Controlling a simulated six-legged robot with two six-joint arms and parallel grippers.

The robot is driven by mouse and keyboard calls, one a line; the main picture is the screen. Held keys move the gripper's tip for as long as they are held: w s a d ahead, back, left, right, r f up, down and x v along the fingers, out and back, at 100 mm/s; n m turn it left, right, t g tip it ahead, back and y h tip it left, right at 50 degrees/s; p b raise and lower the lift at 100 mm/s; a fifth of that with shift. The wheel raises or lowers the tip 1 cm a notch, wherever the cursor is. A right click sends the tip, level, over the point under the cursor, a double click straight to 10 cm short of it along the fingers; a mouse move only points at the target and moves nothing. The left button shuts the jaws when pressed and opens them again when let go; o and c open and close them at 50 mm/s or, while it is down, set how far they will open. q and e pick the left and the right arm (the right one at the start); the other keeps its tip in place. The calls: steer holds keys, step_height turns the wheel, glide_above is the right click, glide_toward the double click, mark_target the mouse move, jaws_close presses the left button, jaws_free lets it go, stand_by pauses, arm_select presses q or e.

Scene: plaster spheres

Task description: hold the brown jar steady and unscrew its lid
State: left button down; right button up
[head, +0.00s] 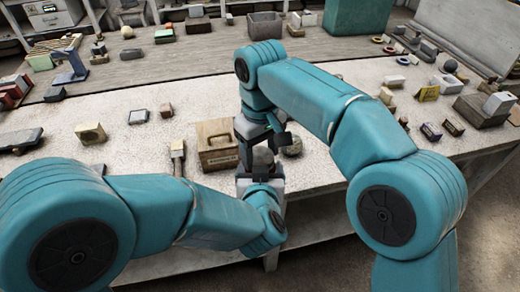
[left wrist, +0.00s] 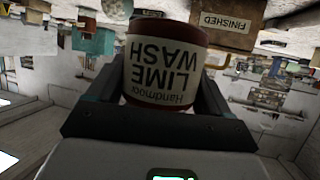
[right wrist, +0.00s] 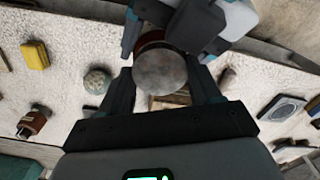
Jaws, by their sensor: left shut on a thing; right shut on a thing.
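The brown jar (left wrist: 190,36) fills the middle of the left wrist view, with a pale "Handmade LIME WASH" label that reads upside down there. My left gripper (left wrist: 160,85) is shut on the jar's body, a finger on each side. The round grey lid (right wrist: 160,72) shows face-on in the right wrist view, with a little brown jar beyond its rim. My right gripper (right wrist: 163,88) is shut on the lid. In the head view, my right gripper (head: 262,132) is above my left gripper (head: 260,172), and the jar between them is mostly hidden.
A wooden "FINISHED" box (head: 218,155) stands just left of the grippers on the pale worktable (head: 120,185). A brush (head: 178,155) lies left of it. A plaster sphere (head: 292,146) sits close on the right. Small blocks and tools are scattered farther out.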

steer(key=o, duration=1.2)
